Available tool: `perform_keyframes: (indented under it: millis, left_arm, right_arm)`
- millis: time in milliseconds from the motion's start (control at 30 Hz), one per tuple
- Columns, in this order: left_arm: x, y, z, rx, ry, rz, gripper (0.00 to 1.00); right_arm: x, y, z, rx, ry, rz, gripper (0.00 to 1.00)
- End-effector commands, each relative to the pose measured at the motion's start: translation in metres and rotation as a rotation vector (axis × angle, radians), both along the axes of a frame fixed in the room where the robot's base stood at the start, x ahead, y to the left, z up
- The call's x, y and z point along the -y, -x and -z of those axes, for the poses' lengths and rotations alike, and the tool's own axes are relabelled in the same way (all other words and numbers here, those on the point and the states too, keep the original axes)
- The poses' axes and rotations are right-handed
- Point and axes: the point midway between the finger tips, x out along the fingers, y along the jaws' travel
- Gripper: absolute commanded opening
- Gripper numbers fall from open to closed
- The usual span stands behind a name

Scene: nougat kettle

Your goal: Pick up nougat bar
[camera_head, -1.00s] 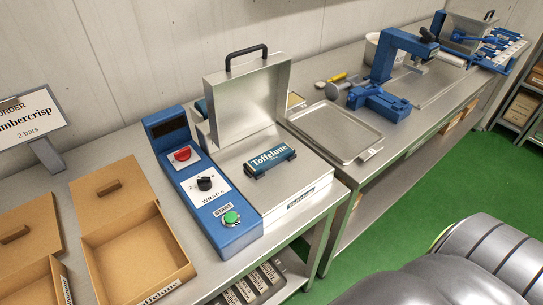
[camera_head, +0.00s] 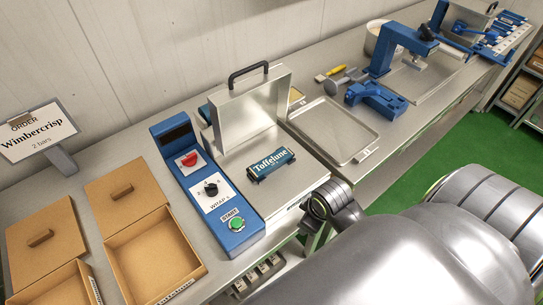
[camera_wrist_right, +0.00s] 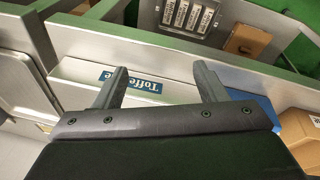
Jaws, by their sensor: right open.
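The nougat bar (camera_head: 271,164) is in a dark teal wrapper reading "Toffelune" and lies on the flat metal plate of the wrapping machine (camera_head: 235,155), under its raised lid. My left gripper is not in view.
A blue control panel (camera_head: 210,190) with a red button, black dial and green START button stands left of the plate. An empty metal tray (camera_head: 330,130) lies right of the machine.

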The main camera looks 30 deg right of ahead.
Motion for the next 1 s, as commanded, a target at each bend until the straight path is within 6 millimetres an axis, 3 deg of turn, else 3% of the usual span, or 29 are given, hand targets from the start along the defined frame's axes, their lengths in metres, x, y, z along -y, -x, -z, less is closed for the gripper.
perform_keyframes:
  millis: [33, 267, 433, 600, 700, 867, 1000]
  left_arm:
    - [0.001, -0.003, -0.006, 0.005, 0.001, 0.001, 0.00]
    - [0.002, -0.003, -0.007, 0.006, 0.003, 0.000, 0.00]
    - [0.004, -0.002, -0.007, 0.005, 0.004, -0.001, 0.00]
    - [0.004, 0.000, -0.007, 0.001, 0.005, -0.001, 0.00]
    - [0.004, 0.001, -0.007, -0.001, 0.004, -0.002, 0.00]
    - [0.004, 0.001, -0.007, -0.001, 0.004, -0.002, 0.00]
    - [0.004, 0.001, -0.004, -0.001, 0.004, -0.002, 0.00]
  right_arm:
    - [0.000, -0.012, -0.013, -0.006, 0.008, -0.066, 0.65]
    - [0.002, -0.061, -0.022, -0.073, 0.025, -0.369, 0.65]
    - [0.010, -0.115, -0.035, -0.126, 0.034, -0.647, 0.65]
    - [0.022, -0.173, -0.068, -0.167, 0.026, -0.956, 0.65]
    - [0.027, -0.197, -0.089, -0.176, 0.015, -1.095, 0.65]
    - [0.032, -0.219, -0.113, -0.175, 0.001, -1.234, 0.65]
    - [0.033, -0.224, -0.117, -0.174, -0.004, -1.275, 0.65]
